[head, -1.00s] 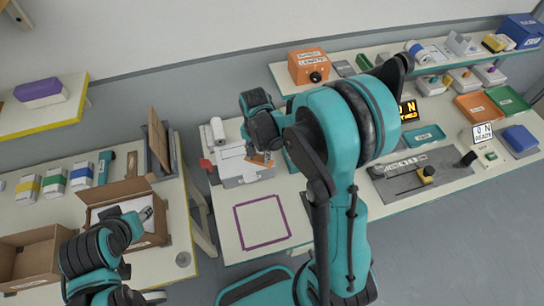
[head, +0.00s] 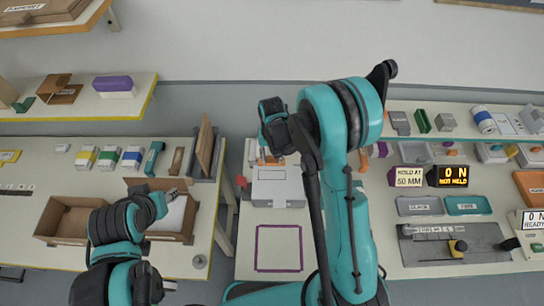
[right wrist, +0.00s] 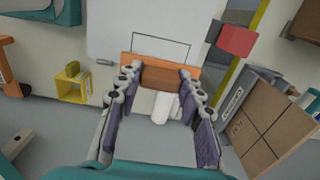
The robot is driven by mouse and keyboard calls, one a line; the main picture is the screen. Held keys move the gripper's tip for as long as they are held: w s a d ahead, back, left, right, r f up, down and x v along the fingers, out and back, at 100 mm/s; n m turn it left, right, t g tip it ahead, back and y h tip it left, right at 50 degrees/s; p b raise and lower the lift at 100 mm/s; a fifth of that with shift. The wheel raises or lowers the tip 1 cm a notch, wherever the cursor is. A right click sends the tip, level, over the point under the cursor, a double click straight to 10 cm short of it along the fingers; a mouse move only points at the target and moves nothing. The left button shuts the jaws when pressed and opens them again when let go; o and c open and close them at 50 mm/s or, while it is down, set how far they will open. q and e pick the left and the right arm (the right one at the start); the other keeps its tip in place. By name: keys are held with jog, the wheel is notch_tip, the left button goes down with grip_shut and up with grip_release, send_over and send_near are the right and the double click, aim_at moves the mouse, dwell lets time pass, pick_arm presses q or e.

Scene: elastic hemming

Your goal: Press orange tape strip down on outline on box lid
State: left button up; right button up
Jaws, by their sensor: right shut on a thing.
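In the right wrist view, my right gripper (right wrist: 160,100) is shut on the orange tape strip (right wrist: 131,66), whose near side looks brown. The strip lies along the near edge of a thin dark outline (right wrist: 160,46) on the pale box lid (right wrist: 110,32); I cannot tell whether it touches the lid. In the head view, the pale box (head: 278,190) stands beyond a purple square on the table. My right gripper (head: 268,148) is at its far edge, mostly hidden by my arm. My left gripper (head: 173,193) is over an open carton at left; its jaws are unclear.
The open carton (head: 160,238) holds white material, with an upright brown board (head: 205,152) behind it. A red piece (right wrist: 238,40) juts beside the lid, and a white roll (right wrist: 166,108) lies below the strip. The purple square (head: 278,269) is empty.

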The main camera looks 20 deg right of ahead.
jog(key=b, duration=0.3)
send_over(272, 175)
jog(key=shift+f, duration=2.8)
jog(key=shift+f, duration=2.1)
jog(key=o, duration=1)
jog(key=shift+o, duration=0.2)
notch_tip(272, 175, up, 12)
jog(key=shift+s, duration=0.1)
